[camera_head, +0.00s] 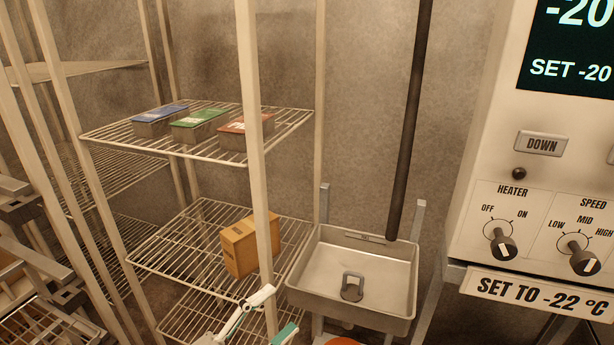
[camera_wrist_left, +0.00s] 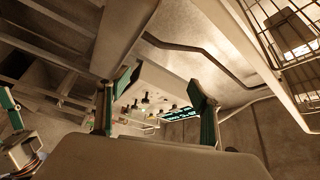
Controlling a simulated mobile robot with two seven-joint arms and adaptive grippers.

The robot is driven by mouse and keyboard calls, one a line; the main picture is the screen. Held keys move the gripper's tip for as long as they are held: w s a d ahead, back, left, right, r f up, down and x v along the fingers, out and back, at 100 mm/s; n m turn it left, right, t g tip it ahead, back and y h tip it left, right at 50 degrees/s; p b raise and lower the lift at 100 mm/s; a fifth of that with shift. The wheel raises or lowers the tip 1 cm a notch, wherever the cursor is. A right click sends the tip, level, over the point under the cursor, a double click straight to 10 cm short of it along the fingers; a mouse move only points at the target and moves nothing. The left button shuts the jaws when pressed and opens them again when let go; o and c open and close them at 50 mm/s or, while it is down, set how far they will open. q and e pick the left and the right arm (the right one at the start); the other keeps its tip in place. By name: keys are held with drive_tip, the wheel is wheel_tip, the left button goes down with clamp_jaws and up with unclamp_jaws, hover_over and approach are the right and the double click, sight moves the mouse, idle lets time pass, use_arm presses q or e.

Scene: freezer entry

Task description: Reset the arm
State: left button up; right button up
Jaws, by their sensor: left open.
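My left gripper (camera_head: 272,314) is at the bottom of the head view, in front of the wire shelf's lower levels and left of the metal basin. Its pale fingers with teal pads are apart, with nothing between them. In the left wrist view, the two fingers (camera_wrist_left: 163,88) stand wide apart and empty, with the control panel (camera_wrist_left: 150,102) seen far off between them. My right gripper does not show in the head view. A grey jointed part with a teal strip (camera_wrist_left: 12,108) shows at the left edge of the wrist view; I cannot tell what it is.
A wire shelf (camera_head: 200,155) holds blue, green and red-topped trays. An orange-brown box (camera_head: 250,245) sits on the level below. A metal basin (camera_head: 400,290) holds a grey padlock-shaped object (camera_head: 352,287). A dark vertical pole (camera_head: 410,120) and the control panel (camera_head: 530,195) stand right.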

use_arm(q)
drive_tip(key=a+f+n+t+y, duration=0.2)
drive_tip(key=a+f+n+y, duration=0.5)
drive_tip(key=f+n, duration=0.25)
drive_tip(key=s+a+f+n+g+y, duration=0.2)
drive_tip(key=s+a+f+n, duration=0.1)
drive_tip(key=s+f, duration=0.4)
drive_tip(key=s+a+f+n+g+y, duration=0.3)
drive_tip(key=s+f+n, duration=0.3)
drive_tip(key=f, duration=0.5)
drive_tip(key=shift+s+a+y, duration=0.3)
drive_tip(key=shift+s+a, duration=0.2)
drive_tip(key=shift+r, duration=0.1)
